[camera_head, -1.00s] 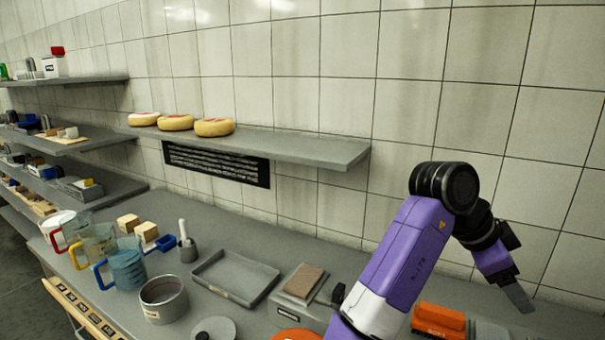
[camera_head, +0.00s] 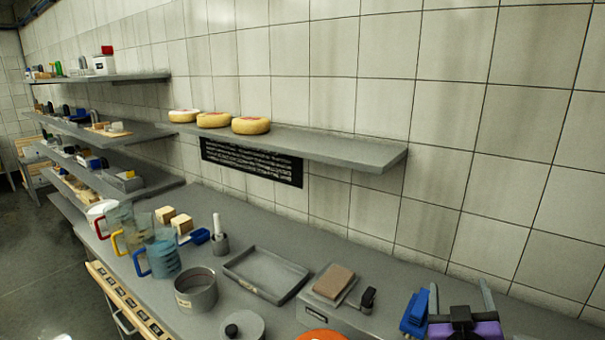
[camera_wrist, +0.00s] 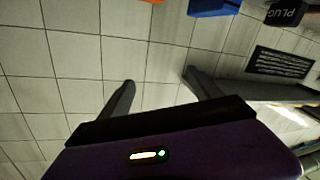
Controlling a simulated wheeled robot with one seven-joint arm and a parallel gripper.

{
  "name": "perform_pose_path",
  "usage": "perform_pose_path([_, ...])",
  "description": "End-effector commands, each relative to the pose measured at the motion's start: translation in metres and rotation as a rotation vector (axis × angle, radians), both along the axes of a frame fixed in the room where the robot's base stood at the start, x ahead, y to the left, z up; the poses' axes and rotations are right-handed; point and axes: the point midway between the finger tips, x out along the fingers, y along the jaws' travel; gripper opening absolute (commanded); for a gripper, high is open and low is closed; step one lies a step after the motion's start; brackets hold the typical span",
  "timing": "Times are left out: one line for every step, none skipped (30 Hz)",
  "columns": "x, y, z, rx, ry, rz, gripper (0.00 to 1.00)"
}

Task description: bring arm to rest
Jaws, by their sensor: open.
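My gripper (camera_head: 461,292) is at the bottom right of the head view, low over the counter, with its two grey fingers pointing up and spread apart. In the wrist view the fingers (camera_wrist: 159,80) are also apart, with only wall tiles showing between them. It is open and empty. The rest of my arm is mostly out of the head view. Three cheese wheels, the left one (camera_head: 184,115), the middle one (camera_head: 214,120) and the right one (camera_head: 251,126), sit in a row on the wall shelf (camera_head: 340,152), well away from my gripper.
The counter holds a grey tray (camera_head: 237,277), a metal pot (camera_head: 196,292), jugs (camera_head: 163,256) and a scale-like box (camera_head: 325,312). A blue object (camera_head: 414,314) stands close left of my gripper. The wall above my gripper is clear.

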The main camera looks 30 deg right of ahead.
Motion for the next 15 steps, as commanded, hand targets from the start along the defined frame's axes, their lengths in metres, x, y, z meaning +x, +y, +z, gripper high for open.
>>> perform_pose_path([-0.002, 0.017, -0.016, -0.006, 0.037, 0.071, 0.74])
perform_pose_path([-0.002, 0.028, -0.024, -0.007, 0.053, 0.115, 0.74])
perform_pose_path([-0.003, 0.042, -0.035, -0.007, 0.074, 0.172, 0.74])
perform_pose_path([-0.004, 0.053, -0.042, -0.006, 0.088, 0.213, 0.74])
perform_pose_path([-0.006, 0.064, -0.049, -0.004, 0.1, 0.252, 0.74])
perform_pose_path([-0.01, 0.078, -0.058, 0.001, 0.113, 0.302, 0.74])
perform_pose_path([-0.012, 0.088, -0.064, 0.007, 0.122, 0.337, 0.74])
perform_pose_path([-0.016, 0.098, -0.07, 0.011, 0.131, 0.37, 0.74])
perform_pose_path([-0.021, 0.11, -0.078, 0.02, 0.141, 0.411, 0.74])
perform_pose_path([-0.025, 0.12, -0.083, 0.029, 0.146, 0.443, 0.74])
perform_pose_path([-0.03, 0.13, -0.088, 0.035, 0.152, 0.473, 0.74])
perform_pose_path([-0.036, 0.143, -0.095, 0.048, 0.159, 0.512, 0.74])
perform_pose_path([-0.042, 0.153, -0.1, 0.061, 0.163, 0.541, 0.74])
perform_pose_path([-0.049, 0.163, -0.104, 0.072, 0.168, 0.571, 0.74])
perform_pose_path([-0.058, 0.177, -0.11, 0.09, 0.171, 0.61, 0.74])
